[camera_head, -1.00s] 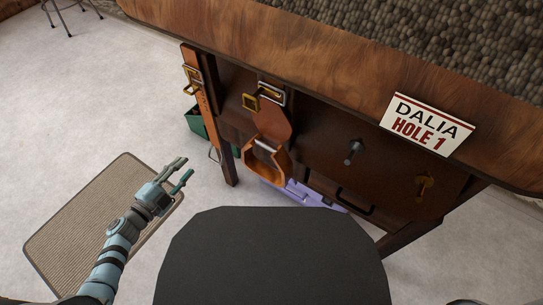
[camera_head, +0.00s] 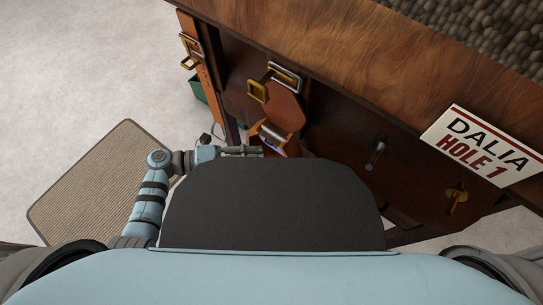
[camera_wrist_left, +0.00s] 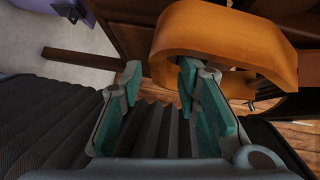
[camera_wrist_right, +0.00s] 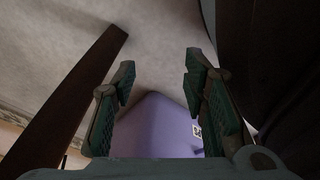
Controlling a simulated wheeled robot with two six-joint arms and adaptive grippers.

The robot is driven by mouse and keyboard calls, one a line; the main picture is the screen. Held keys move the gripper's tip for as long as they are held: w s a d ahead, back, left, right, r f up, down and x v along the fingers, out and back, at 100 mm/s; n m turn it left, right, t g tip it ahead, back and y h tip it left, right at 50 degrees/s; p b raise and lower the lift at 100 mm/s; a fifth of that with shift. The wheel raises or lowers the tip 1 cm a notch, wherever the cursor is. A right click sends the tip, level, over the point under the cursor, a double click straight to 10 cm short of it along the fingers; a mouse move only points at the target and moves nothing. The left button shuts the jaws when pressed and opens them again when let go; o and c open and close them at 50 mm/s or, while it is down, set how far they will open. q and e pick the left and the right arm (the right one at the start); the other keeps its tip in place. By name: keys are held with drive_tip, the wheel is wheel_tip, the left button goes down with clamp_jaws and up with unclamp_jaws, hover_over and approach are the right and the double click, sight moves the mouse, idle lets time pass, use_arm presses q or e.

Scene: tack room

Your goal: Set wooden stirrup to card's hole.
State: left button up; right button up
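The wooden stirrup (camera_head: 268,134) hangs under the brown leather strap (camera_head: 284,108) on the front of the wooden stand, left of centre in the head view. My left gripper (camera_head: 262,151) is beside the stirrup's lower part. In the left wrist view the left gripper (camera_wrist_left: 160,82) is open; its right finger overlaps the rim of the stirrup (camera_wrist_left: 215,30), and contact cannot be told. The card (camera_head: 483,147), reading "DALIA HOLE 1", is on the stand's edge at right. My right gripper (camera_wrist_right: 158,82) is open and empty in the right wrist view, hidden in the head view.
A silver buckle (camera_head: 285,76) and brass piece (camera_head: 257,91) sit above the strap. A dark peg (camera_head: 376,155) and brass fitting (camera_head: 456,198) stick out at right. An orange strap (camera_head: 205,88) hangs at left. A purple box (camera_wrist_right: 160,128) lies below. The ribbed mat (camera_head: 95,180) is clear.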

sight(274, 158)
use_arm(q)
drive_tip(key=d, duration=0.5)
drive_tip(key=shift+w+d+f+b, duration=0.2)
drive_tip(key=shift+w+f+b, duration=0.15)
drive_tip(key=shift+w+f, duration=0.05)
clamp_jaws()
